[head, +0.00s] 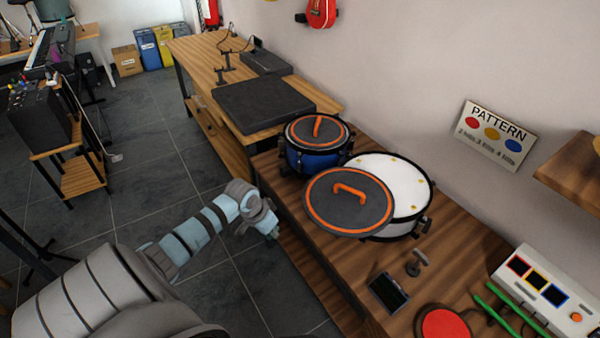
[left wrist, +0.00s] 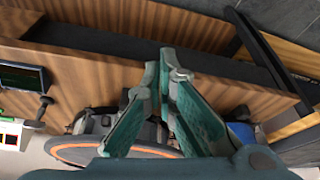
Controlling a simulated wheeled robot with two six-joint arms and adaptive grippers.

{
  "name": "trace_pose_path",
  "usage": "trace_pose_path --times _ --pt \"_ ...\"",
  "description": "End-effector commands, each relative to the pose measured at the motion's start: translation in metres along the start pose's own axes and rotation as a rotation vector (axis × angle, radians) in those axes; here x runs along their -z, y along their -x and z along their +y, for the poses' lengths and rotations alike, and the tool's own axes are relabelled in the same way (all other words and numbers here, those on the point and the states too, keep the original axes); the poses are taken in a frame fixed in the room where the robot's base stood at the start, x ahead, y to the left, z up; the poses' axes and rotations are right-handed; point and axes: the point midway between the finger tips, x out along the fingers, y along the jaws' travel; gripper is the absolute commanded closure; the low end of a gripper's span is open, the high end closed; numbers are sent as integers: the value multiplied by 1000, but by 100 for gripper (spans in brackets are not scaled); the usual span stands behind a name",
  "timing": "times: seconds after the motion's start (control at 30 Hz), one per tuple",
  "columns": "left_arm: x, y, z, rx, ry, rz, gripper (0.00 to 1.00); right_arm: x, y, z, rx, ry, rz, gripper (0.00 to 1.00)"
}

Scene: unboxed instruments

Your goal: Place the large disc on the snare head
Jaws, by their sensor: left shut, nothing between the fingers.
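The large disc (head: 335,215) is dark grey with an orange ring and an orange handle. It overlaps the front left part of the white snare head (head: 408,180) and sticks out past the drum's rim toward the left. I cannot tell if it lies flat or tilts. Part of its orange ring shows low in the left wrist view (left wrist: 70,151). My left gripper (head: 272,232) is left of the disc, apart from it, beside the bench's front edge. Its fingers (left wrist: 168,62) are shut and empty in the left wrist view. My right gripper is not in view.
A smaller blue drum (head: 310,158) with a dark, orange-ringed disc on top stands behind the snare. A small dark screen (head: 388,292), a red pad (head: 443,325) and a white button panel (head: 545,295) are at the front right. A black mat (head: 262,103) lies on the far table.

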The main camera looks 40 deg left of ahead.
Motion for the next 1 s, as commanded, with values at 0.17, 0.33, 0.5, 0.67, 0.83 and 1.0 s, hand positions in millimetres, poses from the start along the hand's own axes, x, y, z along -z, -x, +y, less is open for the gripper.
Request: trace_pose_path --times 0.17,0.33,0.5,0.67,0.83,1.0 --pt "43 102 18 -66 -227 -26 100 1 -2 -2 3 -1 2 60" --pt "40 92 23 -77 -244 -39 100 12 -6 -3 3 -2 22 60" --pt "38 56 25 -78 -241 -39 100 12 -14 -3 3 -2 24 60" --pt "36 20 27 -76 -240 -39 100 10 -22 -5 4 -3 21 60" --pt "54 2 33 -76 -241 -35 100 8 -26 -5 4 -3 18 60" --pt "69 -3 36 -73 -242 -39 100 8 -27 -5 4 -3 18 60"
